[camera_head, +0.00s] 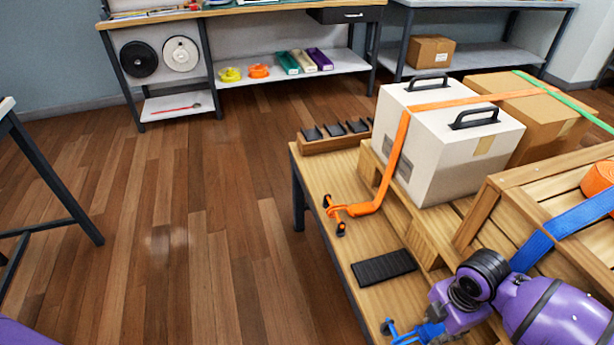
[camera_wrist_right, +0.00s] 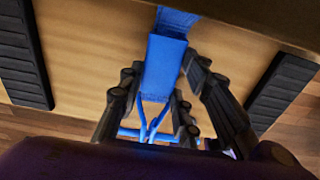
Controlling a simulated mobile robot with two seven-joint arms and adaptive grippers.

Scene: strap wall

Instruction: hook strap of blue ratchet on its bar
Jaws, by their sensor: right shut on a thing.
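The blue strap (camera_head: 568,220) runs over the wooden crate at the right of the head view and down behind my right arm. Its lower end shows as a blue band (camera_wrist_right: 165,68) in the right wrist view, with a forked blue fitting (camera_wrist_right: 148,128) below. My right gripper (camera_wrist_right: 157,108) has its black fingers on both sides of this end and is shut on it. In the head view the blue fitting (camera_head: 403,330) sticks out left of my purple wrist, near the table's front edge. I cannot make out the bar. My left gripper is not in view.
An orange strap (camera_head: 393,165) crosses a white case (camera_head: 455,140) and ends in an orange fitting (camera_head: 336,212) near the table edge. A black ribbed pad (camera_head: 384,267) lies on the wooden table (camera_head: 338,262). Open floor (camera_head: 200,230) lies left of the table.

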